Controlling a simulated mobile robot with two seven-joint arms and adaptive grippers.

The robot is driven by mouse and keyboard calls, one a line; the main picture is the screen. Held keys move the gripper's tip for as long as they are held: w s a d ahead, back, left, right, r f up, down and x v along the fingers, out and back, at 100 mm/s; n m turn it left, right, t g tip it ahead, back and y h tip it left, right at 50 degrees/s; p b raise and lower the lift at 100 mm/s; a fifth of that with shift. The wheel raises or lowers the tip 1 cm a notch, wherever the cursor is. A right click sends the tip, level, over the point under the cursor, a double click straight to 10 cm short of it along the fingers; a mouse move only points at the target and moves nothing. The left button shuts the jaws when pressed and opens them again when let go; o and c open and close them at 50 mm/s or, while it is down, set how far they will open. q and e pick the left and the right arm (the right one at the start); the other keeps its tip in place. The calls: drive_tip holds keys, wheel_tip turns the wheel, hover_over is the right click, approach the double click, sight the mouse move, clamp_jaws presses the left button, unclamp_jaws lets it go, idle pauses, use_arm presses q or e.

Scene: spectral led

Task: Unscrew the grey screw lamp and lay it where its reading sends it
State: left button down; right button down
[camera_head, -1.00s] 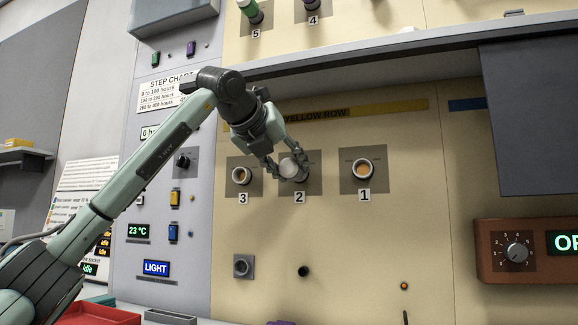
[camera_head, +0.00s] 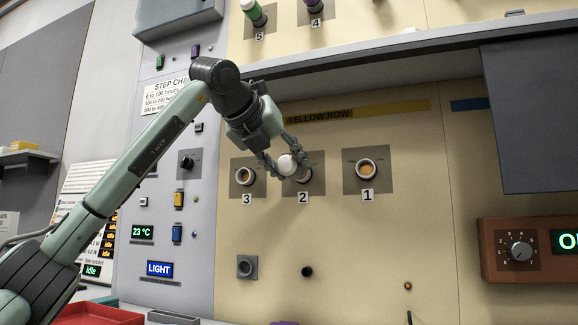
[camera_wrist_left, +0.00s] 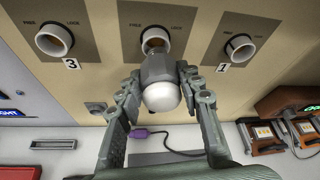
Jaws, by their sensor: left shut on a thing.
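The grey screw lamp (camera_wrist_left: 162,85) has a grey body and a white domed end. It also shows in the head view (camera_head: 287,165), in front of socket 2 (camera_head: 304,174). My left gripper (camera_head: 283,167) is shut on the lamp, with one finger on each side in the wrist view (camera_wrist_left: 162,92). The orange inside of socket 2 (camera_wrist_left: 155,39) shows behind the lamp's base; I cannot tell whether the base is fully clear of it. My right gripper is in neither view.
Socket 3 (camera_head: 244,176) and socket 1 (camera_head: 366,169) flank socket 2 and look empty. A grey shelf (camera_head: 390,58) juts out above the yellow row. A red tray (camera_head: 95,315) is at the lower left. A step chart (camera_head: 165,96) is partly behind my arm.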

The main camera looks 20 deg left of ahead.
use_arm(q)
drive_tip(key=shift+s, duration=0.45)
drive_tip(key=shift+s+b, duration=0.35)
drive_tip(key=shift+s, duration=0.3)
drive_tip(key=shift+r, duration=0.1)
